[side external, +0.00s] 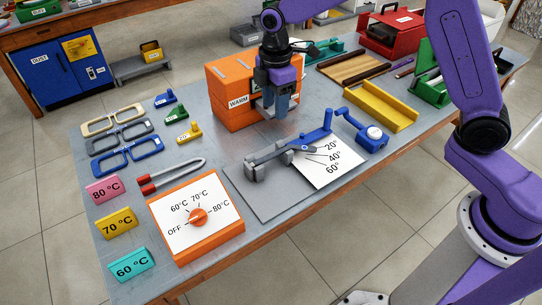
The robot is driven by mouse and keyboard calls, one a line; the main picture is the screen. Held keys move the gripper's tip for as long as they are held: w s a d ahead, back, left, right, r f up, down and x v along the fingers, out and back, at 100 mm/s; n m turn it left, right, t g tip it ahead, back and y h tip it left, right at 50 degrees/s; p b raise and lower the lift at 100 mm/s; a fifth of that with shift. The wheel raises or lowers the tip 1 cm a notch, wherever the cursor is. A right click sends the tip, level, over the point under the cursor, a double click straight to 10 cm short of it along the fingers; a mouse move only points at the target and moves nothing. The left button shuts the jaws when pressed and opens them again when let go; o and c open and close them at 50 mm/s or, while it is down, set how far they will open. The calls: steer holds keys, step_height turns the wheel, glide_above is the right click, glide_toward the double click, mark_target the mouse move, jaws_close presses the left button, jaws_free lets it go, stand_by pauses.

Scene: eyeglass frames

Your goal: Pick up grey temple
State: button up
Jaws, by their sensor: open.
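My gripper (278,112) points down at the front of the orange box labelled WARM (228,108), at its right part. Its jaws are open. A pale area shows beside the fingers at the box front, and the fingers and wrist cover part of it. I cannot make out a grey temple with certainty; one may be hidden behind the gripper or in the box. A grey eyeglass frame (122,136) lies at the left between a beige frame (112,119) and a blue frame (127,160).
The orange dial panel (212,244) stands at the front. A grey and blue bending fixture (290,152) stands beside an angle sheet (333,170). A yellow tray (380,105) and wooden tray (349,72) lie to the right. Red-handled tweezers (170,175) and coloured signs are at left.

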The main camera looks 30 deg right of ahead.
mark_target(271, 155)
steer(key=w+f, duration=0.1)
steer(key=f, duration=1.1)
steer(key=w+f, duration=0.1)
steer(key=f, duration=0.5)
steer(key=shift+w+d+f, duration=0.35)
steer(key=shift+f, duration=0.05)
steer(key=shift+c, duration=0.3)
jaws_close()
